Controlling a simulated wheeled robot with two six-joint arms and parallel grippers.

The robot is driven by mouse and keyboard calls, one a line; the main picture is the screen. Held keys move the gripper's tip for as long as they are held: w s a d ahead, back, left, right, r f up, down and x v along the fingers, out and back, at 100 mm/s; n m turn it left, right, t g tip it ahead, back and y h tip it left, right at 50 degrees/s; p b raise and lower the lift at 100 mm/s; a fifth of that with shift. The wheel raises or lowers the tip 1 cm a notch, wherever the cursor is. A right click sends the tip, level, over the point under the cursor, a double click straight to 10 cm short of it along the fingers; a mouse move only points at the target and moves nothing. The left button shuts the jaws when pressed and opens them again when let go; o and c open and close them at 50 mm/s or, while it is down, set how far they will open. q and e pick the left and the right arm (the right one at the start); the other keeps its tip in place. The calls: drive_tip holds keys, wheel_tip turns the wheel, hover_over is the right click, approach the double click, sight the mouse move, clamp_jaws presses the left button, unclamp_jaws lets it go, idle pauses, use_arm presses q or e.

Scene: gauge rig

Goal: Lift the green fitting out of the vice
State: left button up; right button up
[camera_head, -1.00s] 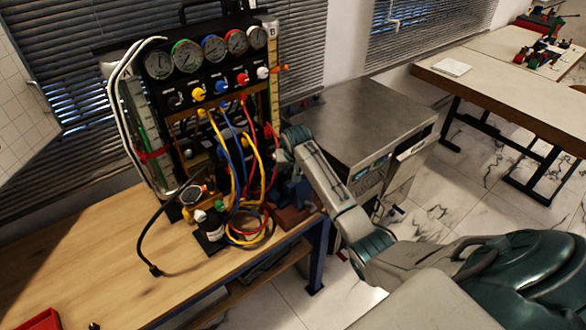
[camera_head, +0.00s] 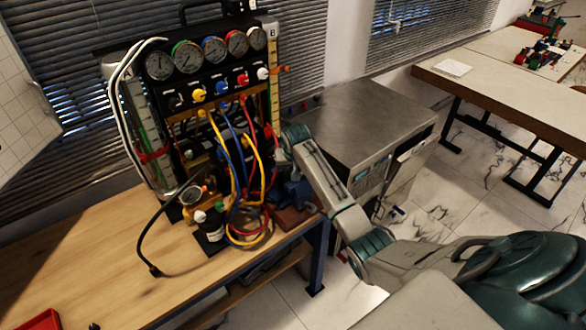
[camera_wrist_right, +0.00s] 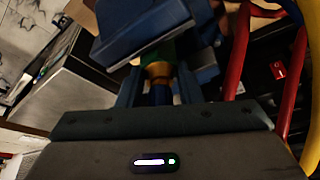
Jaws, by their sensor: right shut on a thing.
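The green fitting (camera_wrist_right: 158,70) shows in the right wrist view as a small piece with a green part and a brass-coloured ring. My right gripper (camera_wrist_right: 159,88) is shut on it, with one finger on each side. The blue vice (camera_wrist_right: 150,30) is just beyond the fingertips and hides part of the fitting. I cannot tell whether the fitting is still between the vice jaws. In the head view the vice (camera_head: 296,190) is at the bench's right end, partly behind hoses and my right arm. The right fingertips are not clear there. My left gripper is not in view.
Red (camera_wrist_right: 238,50) and yellow hoses hang close to the right of my right gripper. The gauge panel (camera_head: 210,75) stands at the back of the wooden bench (camera_head: 110,240). A metal cabinet (camera_head: 360,115) stands to the right. The bench's front left is mostly clear.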

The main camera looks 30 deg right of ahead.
drive_tip(key=shift+w+r, duration=0.25)
drive_tip(key=shift+r, duration=0.3)
drive_tip(key=shift+w+r, duration=0.2)
drive_tip(key=shift+r, duration=0.3)
drive_tip(key=shift+a+r, duration=0.1)
drive_tip(key=shift+r, duration=0.25)
drive_tip(key=shift+s+r, duration=0.15)
drive_tip(key=shift+r, duration=2.8)
